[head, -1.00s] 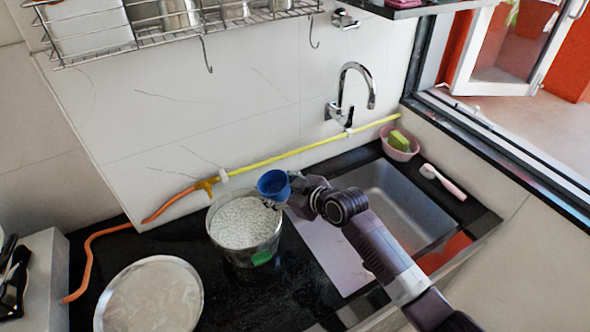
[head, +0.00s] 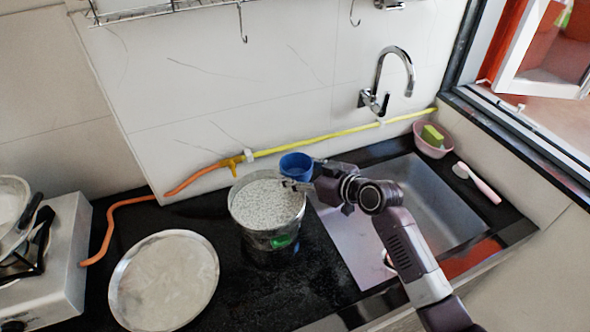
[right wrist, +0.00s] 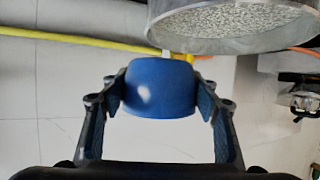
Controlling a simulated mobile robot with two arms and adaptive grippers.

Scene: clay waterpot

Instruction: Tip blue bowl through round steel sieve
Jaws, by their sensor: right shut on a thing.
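The small blue bowl (head: 296,168) is held in my right gripper (head: 305,180), at the back right rim of the round steel vessel. Its open top faces up in the head view. In the right wrist view the blue bowl (right wrist: 160,88) sits between both fingers of my right gripper (right wrist: 160,98). The round steel sieve (head: 267,200) shows as a steel vessel with a speckled white, mesh-like or grainy face; I cannot tell which. Its steel side (right wrist: 225,35) shows at the upper right of the right wrist view. My left gripper is not in view.
A round steel plate or lid (head: 165,278) lies on the black counter at left. A stove (head: 70,240) stands farther left. The sink (head: 430,205), faucet (head: 385,75) and pink bowl (head: 433,140) with a sponge are at right. A yellow-orange pipe (head: 330,135) runs along the wall.

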